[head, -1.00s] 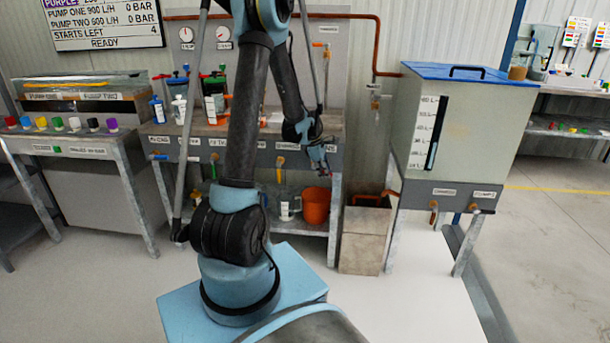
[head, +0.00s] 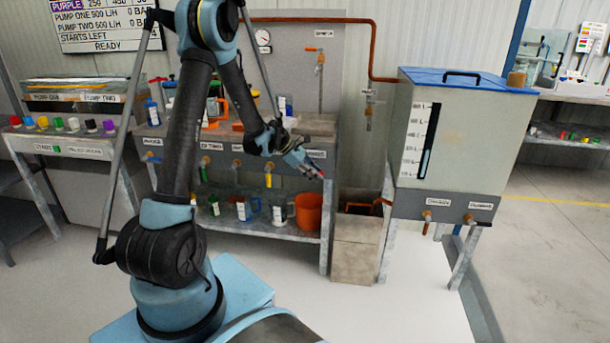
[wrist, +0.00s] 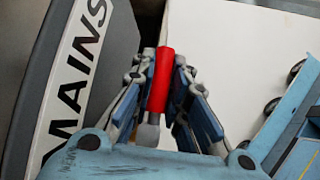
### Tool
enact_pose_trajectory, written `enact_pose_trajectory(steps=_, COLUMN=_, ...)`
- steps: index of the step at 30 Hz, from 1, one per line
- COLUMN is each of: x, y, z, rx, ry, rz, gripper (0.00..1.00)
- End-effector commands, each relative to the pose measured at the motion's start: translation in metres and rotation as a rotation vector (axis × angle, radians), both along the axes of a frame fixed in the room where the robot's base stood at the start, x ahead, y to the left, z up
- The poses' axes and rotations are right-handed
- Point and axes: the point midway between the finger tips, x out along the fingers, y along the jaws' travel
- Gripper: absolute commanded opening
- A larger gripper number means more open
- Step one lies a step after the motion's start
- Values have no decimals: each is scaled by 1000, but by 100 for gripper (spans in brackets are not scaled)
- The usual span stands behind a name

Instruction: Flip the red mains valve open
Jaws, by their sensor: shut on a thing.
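The red mains valve handle (wrist: 160,80) stands between the two fingers of my gripper (wrist: 163,78) in the wrist view. The fingers are shut on it, with its red tip showing between them and a grey stem below. A white label reading MAINS (wrist: 75,75) is on the dark panel to its left. In the head view my gripper (head: 314,172) is at the right end of the pump bench, pointing down and right. A small red spot shows at its fingertips there. The valve body is mostly hidden by the gripper.
The grey bench rail (head: 225,158) carries several labelled taps. An orange bucket (head: 308,212) stands on the shelf below. A grey tank with a blue lid (head: 465,80) stands to the right, with a stone-coloured box (head: 356,245) between. The white floor in front is clear.

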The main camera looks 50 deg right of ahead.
Motion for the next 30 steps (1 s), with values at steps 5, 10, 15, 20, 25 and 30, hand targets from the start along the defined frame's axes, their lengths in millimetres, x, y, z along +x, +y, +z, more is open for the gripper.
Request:
enact_pose_trajectory(steps=5, x=-2, y=-4, z=1, rx=-8, ry=8, rz=-2, gripper=0)
enact_pose_trajectory(steps=10, x=-1, y=-4, z=1, rx=-9, ry=9, rz=-1, gripper=0)
enact_pose_trajectory(steps=15, x=-1, y=-5, z=1, rx=-9, ry=8, rz=0, gripper=0)
enact_pose_trajectory(steps=20, x=-2, y=-5, z=1, rx=-8, ry=8, rz=-2, gripper=24)
enact_pose_trajectory(steps=25, x=-3, y=-4, z=1, rx=-8, ry=9, rz=-4, gripper=24)
enact_pose_trajectory(steps=30, x=3, y=2, z=10, rx=-7, ry=9, rz=-4, gripper=24)
